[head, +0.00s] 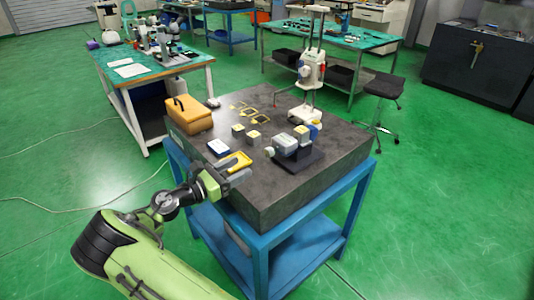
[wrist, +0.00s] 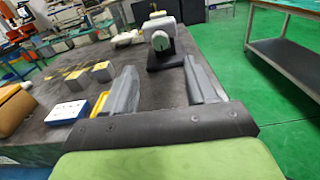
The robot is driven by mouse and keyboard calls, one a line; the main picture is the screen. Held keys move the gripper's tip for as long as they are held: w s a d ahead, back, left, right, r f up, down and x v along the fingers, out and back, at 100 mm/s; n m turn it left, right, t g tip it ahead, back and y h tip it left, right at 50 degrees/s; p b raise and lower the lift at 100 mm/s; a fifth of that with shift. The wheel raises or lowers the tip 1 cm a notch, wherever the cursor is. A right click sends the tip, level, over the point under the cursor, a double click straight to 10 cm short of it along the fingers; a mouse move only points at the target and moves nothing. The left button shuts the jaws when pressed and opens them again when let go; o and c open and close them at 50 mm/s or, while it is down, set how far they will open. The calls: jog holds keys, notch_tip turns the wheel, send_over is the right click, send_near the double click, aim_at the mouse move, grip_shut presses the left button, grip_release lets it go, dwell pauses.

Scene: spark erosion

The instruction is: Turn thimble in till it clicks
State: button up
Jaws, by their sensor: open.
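A pale grey measuring device (head: 285,143) sits on a dark base plate (head: 303,160) near the right front of the stone table. A pale round knob (head: 270,151), which looks like the thimble, sticks out of its near left side. In the wrist view the knob (wrist: 160,41) faces me, ahead and roughly centred between the fingers. My gripper (wrist: 165,78) is open and empty, with both fingers apart and pointing towards the device. In the head view my gripper (head: 242,177) is at the table's front left edge, short of the knob and not touching it.
The dark stone table (head: 330,180) also bears a yellow tray (head: 238,161), a white-and-blue box (head: 218,147), small grey blocks (head: 252,137), an orange case (head: 190,115) and a tall white stand (head: 312,75). A bare strip lies between my fingers and the device.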

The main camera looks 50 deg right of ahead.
aim_at(266, 154)
jog(key=b+x, duration=0.1)
jog(key=x, duration=1.1)
jog(key=shift+d+f+b, duration=0.1)
jog(key=shift+d+b, duration=0.1)
jog(key=shift+b, duration=0.1)
jog(key=c, duration=1.1)
jog(key=shift+o, duration=0.2)
